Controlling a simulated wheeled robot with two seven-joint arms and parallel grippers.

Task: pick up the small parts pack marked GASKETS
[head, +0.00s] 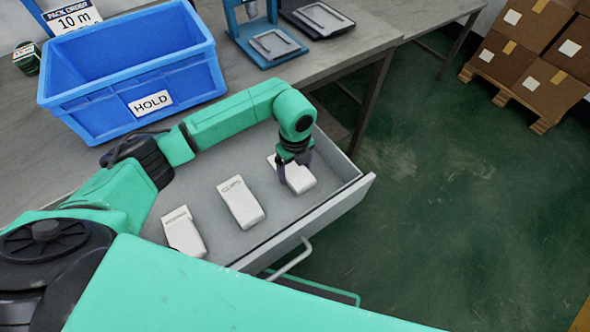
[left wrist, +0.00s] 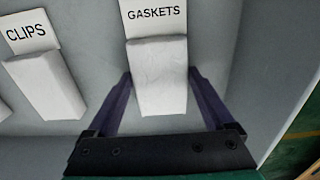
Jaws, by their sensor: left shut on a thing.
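The white pack marked GASKETS (left wrist: 158,75) lies in the open drawer, the rightmost of three packs in the head view (head: 299,178). My left gripper (head: 293,170) is over it from above, with its dark fingers (left wrist: 158,95) on either side of the pack. The gripper is shut on the pack, which appears to rest in the drawer. In the head view the gripper hides part of the pack's label. My right gripper is not in view.
The pack marked CLIPS (head: 241,202) and another white pack (head: 184,232) lie to the left in the grey drawer (head: 345,195). A blue bin marked HOLD (head: 190,75) stands on the bench behind. The drawer's front wall and handle (head: 290,262) are close by.

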